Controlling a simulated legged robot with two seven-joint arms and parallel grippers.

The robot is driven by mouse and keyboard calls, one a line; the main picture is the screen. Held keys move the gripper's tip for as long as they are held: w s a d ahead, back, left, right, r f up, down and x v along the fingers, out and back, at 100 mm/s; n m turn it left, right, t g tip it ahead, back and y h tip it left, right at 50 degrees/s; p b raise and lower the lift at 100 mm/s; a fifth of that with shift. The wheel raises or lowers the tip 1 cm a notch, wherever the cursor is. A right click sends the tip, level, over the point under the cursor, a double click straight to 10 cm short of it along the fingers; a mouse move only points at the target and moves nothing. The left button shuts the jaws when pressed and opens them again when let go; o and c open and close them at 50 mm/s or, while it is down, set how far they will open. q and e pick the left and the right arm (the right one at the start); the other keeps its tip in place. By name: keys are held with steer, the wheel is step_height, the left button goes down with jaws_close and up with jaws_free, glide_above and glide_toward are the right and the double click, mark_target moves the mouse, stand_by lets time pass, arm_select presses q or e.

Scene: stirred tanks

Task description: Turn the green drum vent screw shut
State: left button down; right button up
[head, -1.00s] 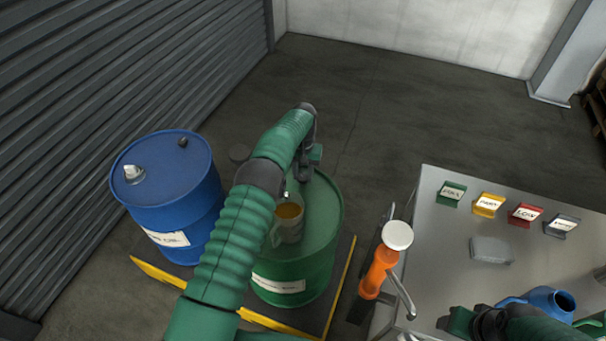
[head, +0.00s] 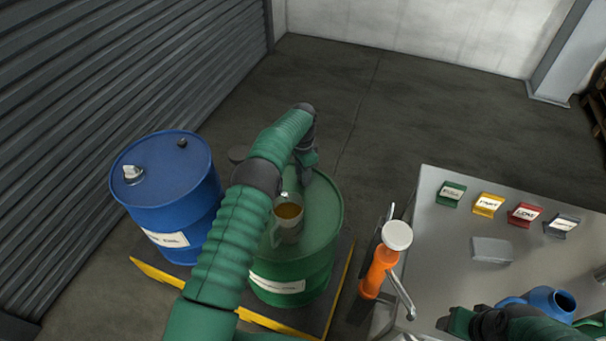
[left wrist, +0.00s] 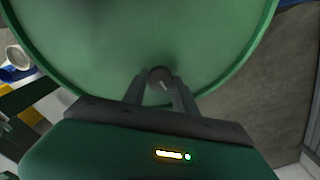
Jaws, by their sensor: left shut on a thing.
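The green drum (head: 325,215) stands beside the blue drum. The vent screw (left wrist: 158,75) is a small dark knob near the rim of its green lid in the left wrist view. My left gripper (left wrist: 160,84) reaches down over the lid and is shut on the screw, one finger on each side. In the head view my left arm covers part of the drum, and the screw cannot be made out there. My right gripper (head: 460,321) is at the lower right, over the bench near a blue jug; its jaws are not clear.
A clear vessel with amber contents (head: 288,216) appears on the green lid. The blue drum (head: 165,190) is to the left. An orange hand pump (head: 380,268) stands by the steel bench (head: 450,240), which bears label stands and the blue jug (head: 550,302).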

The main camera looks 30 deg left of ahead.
arm_select(q)
steer(key=shift+a+r+m, duration=0.1)
steer(key=shift+m, duration=0.5)
steer(key=c, duration=1)
jaws_free()
step_height(320, 180, up, 17)
steer(key=p, duration=0.3)
steer(key=shift+f, duration=0.2)
arm_select(e)
steer(key=v, duration=0.3)
steer(key=shift+w, duration=0.35)
arm_select(q)
steer(key=shift+w, duration=0.15)
